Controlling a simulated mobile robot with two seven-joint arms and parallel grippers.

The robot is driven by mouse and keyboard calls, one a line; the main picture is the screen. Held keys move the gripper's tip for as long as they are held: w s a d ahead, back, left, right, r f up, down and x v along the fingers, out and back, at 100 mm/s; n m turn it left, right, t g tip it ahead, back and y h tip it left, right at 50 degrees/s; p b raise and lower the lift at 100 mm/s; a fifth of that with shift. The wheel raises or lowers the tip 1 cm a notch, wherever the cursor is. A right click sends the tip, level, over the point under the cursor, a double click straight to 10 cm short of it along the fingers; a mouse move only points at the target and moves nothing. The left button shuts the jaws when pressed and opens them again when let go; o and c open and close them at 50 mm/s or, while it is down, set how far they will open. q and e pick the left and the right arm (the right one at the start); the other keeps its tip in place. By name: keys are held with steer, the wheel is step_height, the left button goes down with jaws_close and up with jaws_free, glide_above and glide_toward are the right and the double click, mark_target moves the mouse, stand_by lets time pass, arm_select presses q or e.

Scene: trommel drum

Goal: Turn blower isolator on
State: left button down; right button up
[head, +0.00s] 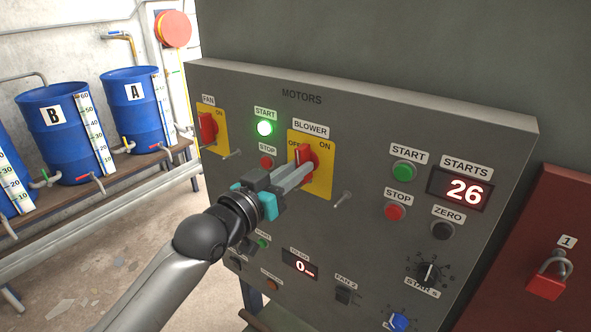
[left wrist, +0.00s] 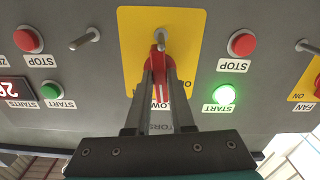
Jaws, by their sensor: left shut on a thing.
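The blower isolator is a red rotary handle (head: 309,157) on a yellow plate (head: 322,183), under a BLOWER label with OFF at left and ON at right. My left gripper (head: 302,171) comes from the lower left and is shut on the red handle. In the left wrist view the handle (left wrist: 158,62) sits between the two fingertips (left wrist: 159,76), with its white line running about lengthwise between the fingers. That view is upside down, and the fingers hide part of the plate (left wrist: 190,25) and its labels. My right gripper is not in view.
The FAN isolator (head: 208,127) is at left on the panel. A lit green START button (head: 264,128) and a red STOP button (head: 267,162) lie between the two isolators. A metal peg (head: 343,199) sticks out below right of the plate. The STARTS display (head: 463,190) reads 26.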

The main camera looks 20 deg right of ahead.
arm_select(q)
steer(key=shift+m, duration=0.6)
steer(key=c, duration=0.8)
jaws_free()
steer(key=b+v, duration=0.1)
steer(key=v, duration=1.4)
steer(key=shift+s+b, duration=0.15)
steer(key=shift+b, duration=0.25)
steer(key=shift+a+f, duration=0.1)
